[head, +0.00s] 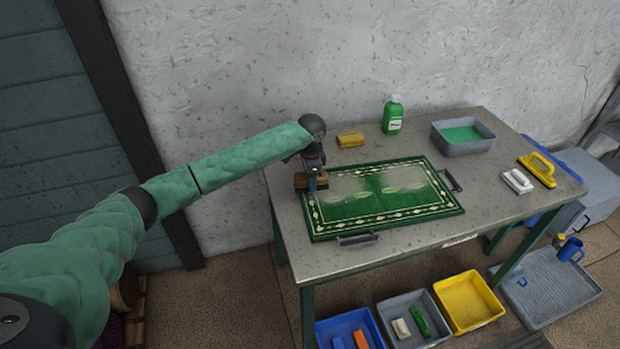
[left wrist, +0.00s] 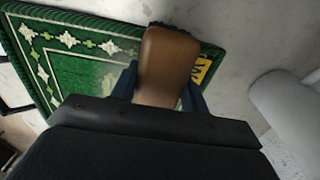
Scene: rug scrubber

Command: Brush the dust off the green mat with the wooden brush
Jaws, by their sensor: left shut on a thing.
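The green mat (head: 375,205) with a pale patterned border lies on the grey table, and it also shows in the left wrist view (left wrist: 80,70). A pale dusty film covers part of its middle and far side. My left gripper (head: 314,182) is at the mat's left edge, shut on the wooden brush (head: 303,181). In the left wrist view the brush (left wrist: 167,62) sits between the two blue fingers, its dark bristles partly showing. The gripper hides part of the brush, and I cannot tell whether the bristles touch the mat. My right gripper is not in view.
A yellow sponge (head: 351,140), a green bottle (head: 393,115) and a grey basin (head: 463,135) stand behind the mat. White (head: 517,181) and yellow (head: 538,169) brushes lie at the right. Dark handles (head: 357,239) flank the mat. Bins (head: 467,301) stand below.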

